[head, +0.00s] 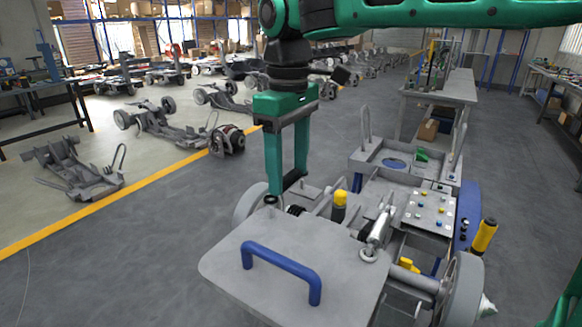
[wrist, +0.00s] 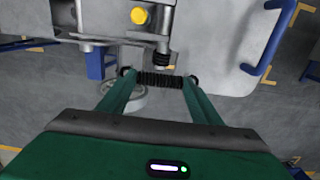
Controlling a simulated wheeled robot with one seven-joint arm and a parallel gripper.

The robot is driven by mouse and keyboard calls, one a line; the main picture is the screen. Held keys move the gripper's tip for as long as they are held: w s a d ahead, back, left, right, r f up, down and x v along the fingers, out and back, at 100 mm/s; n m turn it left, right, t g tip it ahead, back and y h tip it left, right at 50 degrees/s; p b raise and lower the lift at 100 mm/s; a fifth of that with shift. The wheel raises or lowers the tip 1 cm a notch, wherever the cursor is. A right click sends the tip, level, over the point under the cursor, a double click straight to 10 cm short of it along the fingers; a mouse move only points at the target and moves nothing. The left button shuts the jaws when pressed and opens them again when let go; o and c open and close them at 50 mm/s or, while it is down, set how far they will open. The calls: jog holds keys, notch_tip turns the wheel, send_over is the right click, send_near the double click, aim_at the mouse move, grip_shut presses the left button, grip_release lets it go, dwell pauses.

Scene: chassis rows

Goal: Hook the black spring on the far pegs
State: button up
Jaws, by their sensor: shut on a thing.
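My gripper (head: 286,188) reaches straight down over the chassis, just behind the grey plate with the blue handle. In the wrist view my gripper (wrist: 159,77) is shut on the black spring (wrist: 160,81), which lies crosswise between the two fingertips with a dark ring at each end. In the head view only small dark parts show at the fingertips, so the spring is hard to make out there. A second black coil (wrist: 162,58) stands just beyond the held spring, under a grey bracket. I cannot clearly make out the far pegs in either view.
The grey plate (head: 270,283) carries a raised blue handle (head: 281,268). A yellow-capped cylinder (head: 339,205) and a silver damper (head: 380,230) stand close to the right of my gripper. A panel with coloured buttons (head: 430,208) lies further right.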

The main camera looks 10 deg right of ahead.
jog(key=shift+f, duration=1.9)
dwell(0.7)
jog(key=o, duration=1.1)
jog(key=shift+w+r, duration=0.1)
jog(key=shift+r, duration=0.4)
jog(key=shift+o, duration=0.3)
notch_tip(320, 180, up, 10)
jog(key=shift+f, duration=0.1)
jog(key=shift+d, duration=0.1)
